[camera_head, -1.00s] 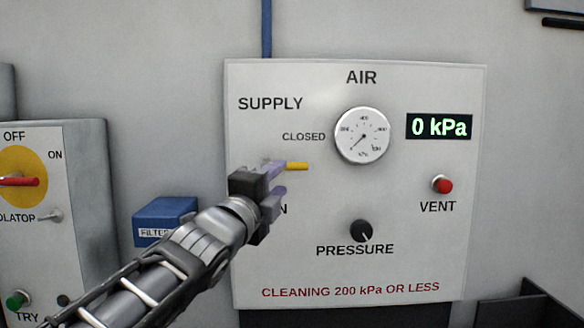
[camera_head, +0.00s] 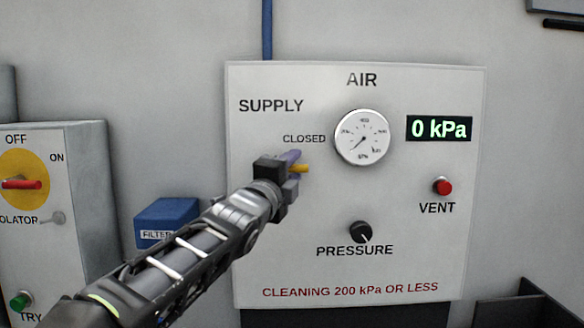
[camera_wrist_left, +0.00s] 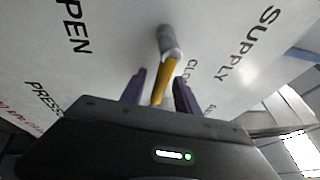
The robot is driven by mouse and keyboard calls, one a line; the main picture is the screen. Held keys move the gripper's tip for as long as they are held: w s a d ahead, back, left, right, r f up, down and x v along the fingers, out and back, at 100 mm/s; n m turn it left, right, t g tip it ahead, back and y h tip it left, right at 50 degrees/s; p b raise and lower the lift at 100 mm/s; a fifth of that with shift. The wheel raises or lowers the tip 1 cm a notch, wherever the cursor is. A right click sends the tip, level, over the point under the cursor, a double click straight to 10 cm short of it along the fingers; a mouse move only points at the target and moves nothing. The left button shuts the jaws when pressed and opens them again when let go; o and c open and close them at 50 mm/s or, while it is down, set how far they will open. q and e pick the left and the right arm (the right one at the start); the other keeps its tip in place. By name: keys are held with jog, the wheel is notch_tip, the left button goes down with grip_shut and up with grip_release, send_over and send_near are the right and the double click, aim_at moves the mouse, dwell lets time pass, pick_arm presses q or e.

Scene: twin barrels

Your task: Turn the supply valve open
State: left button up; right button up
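The supply valve has a yellow lever handle (camera_head: 302,168) that points right, just below the CLOSED label on the white AIR panel (camera_head: 420,240). My left gripper (camera_head: 292,169) is at the valve, with its purple fingers above and below the lever. In the left wrist view the yellow lever (camera_wrist_left: 164,82) runs between the two open fingers, with gaps showing beside it. Its grey pivot (camera_wrist_left: 167,42) joins the panel beyond the fingertips. In the head view the gripper hides the pivot and the OPEN label. My right gripper is not in view.
The gauge (camera_head: 362,137) is above and right of the valve, and the display (camera_head: 439,128) reads 0 kPa. A pressure knob (camera_head: 360,231) and red vent button (camera_head: 442,186) are on the same panel. A blue filter box (camera_head: 166,217) and isolator box (camera_head: 85,200) stand left.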

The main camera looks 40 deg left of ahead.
pick_arm(q)
grip_shut()
dwell(0.3)
dwell(1.1)
